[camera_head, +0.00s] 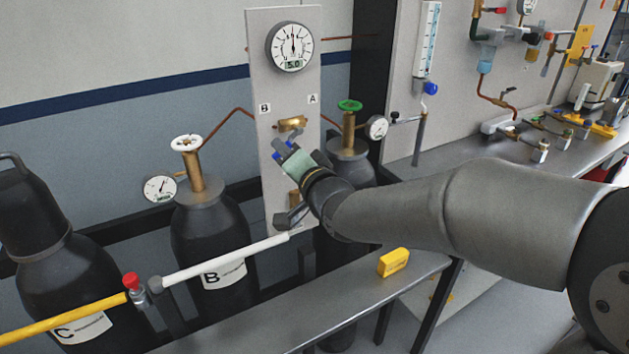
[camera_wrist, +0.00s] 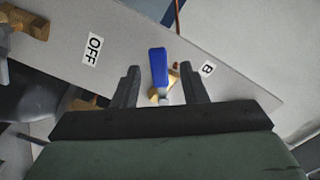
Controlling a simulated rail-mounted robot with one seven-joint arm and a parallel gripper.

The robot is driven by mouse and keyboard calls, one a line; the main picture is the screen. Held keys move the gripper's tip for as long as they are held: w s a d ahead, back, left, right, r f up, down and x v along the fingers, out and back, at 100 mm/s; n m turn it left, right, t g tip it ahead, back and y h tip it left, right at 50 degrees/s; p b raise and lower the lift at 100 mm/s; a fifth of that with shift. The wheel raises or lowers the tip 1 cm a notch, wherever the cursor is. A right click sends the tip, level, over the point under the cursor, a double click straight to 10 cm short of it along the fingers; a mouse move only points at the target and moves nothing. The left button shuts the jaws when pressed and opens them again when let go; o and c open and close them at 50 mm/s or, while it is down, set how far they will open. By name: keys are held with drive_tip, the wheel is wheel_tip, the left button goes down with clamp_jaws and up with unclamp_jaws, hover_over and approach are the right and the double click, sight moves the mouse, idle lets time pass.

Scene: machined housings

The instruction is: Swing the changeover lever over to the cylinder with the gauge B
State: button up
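The changeover lever has a blue handle (camera_wrist: 158,66) on a brass body (camera_wrist: 163,88), seen in the wrist view. In the head view the brass body (camera_head: 292,123) sits on the grey panel below the labels B (camera_head: 265,107) and A (camera_head: 313,99). My gripper (camera_wrist: 160,75) is open, with one dark finger on each side of the blue handle and visible gaps. In the head view my gripper (camera_head: 284,150) is just below the brass body, partly hiding the lever. Cylinder B (camera_head: 212,240), with a white handwheel and a round gauge (camera_head: 160,188), stands left of the panel.
A cylinder with a green handwheel (camera_head: 350,105) and a gauge (camera_head: 377,127) stands right of the panel, partly behind my arm. A large gauge (camera_head: 290,47) tops the panel. A white and yellow rail (camera_head: 225,259) crosses in front. A yellow block (camera_head: 393,262) lies on the bench.

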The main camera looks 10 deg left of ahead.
drive_tip(key=p+v, duration=0.1)
drive_tip(key=v, duration=1.3)
drive_tip(key=shift+s+d, duration=0.15)
drive_tip(key=shift+s, duration=0.1)
drive_tip(key=d+f+g+h, duration=0.4)
drive_tip(key=d+f+h, duration=0.75)
drive_tip(key=d, duration=0.55)
drive_tip(key=s+d+f+n+g, duration=0.1)
drive_tip(key=s+f+g, duration=0.1)
drive_tip(key=s, duration=0.3)
drive_tip(key=s+d+f+n+g, duration=0.1)
drive_tip(key=s+d+f+g, duration=0.1)
drive_tip(key=s+g, duration=0.2)
drive_tip(key=s+d+f+n+g, duration=0.1)
drive_tip(key=s+f+g, duration=0.1)
drive_tip(key=s, duration=0.4)
drive_tip(key=shift+s+d+g, duration=0.3)
drive_tip(key=shift+s+g, duration=0.1)
drive_tip(key=shift+g, duration=0.2)
